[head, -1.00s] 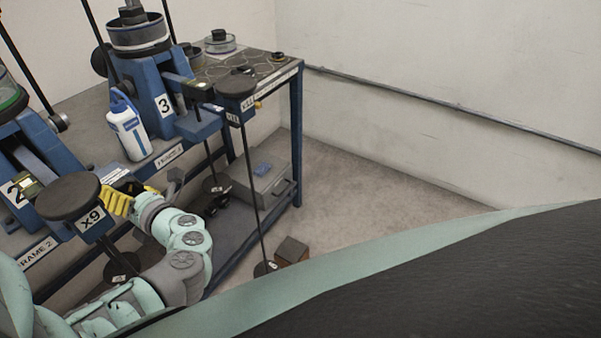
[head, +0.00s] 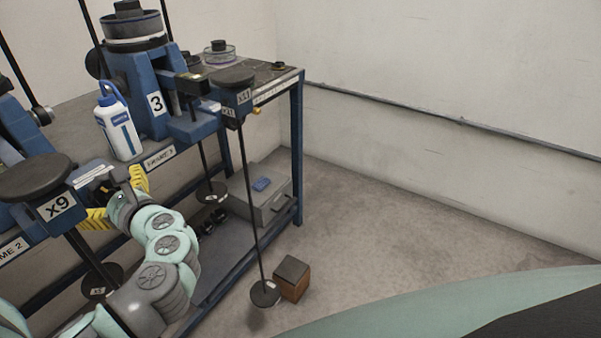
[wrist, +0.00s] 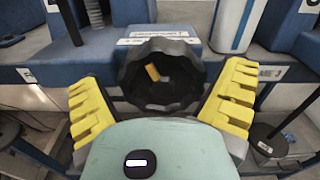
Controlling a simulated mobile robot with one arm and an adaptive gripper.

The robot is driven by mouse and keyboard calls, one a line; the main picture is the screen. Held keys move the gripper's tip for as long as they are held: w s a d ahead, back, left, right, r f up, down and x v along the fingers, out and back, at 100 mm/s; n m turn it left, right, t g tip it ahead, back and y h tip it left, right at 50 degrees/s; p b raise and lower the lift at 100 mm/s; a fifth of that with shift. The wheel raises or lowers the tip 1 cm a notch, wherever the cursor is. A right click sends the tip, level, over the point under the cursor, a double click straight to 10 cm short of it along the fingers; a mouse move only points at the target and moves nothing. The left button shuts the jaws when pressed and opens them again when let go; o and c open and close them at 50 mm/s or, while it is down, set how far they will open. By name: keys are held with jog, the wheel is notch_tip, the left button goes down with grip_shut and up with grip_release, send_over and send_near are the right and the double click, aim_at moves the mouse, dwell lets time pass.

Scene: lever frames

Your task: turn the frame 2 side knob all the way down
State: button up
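The black, ridged side knob (wrist: 158,92) faces the camera in the wrist view, with a small yellow mark on its face. It sits on the front of a blue frame part. My gripper (head: 116,198) has its yellow fingers spread, one on each side of the knob. I cannot tell whether the fingers touch the knob's rim. The frame 2 label (head: 12,249) is cut off at the left edge.
Frame 3 (head: 135,75) stands behind, with a white-and-blue bottle (head: 119,130) in front of it. The X11 disc (head: 233,78) overhangs the bench front. A grey box (head: 262,197) is on the lower shelf. A brown block (head: 292,279) lies on the floor. Floor to the right is clear.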

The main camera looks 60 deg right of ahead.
jog(key=shift+d, duration=0.1)
jog(key=shift+s, duration=0.25)
jog(key=s+b, duration=0.2)
jog(key=s, duration=0.3)
jog(key=shift+s+d, duration=0.15)
jog(key=shift+s, duration=0.2)
jog(key=shift+r, duration=0.1)
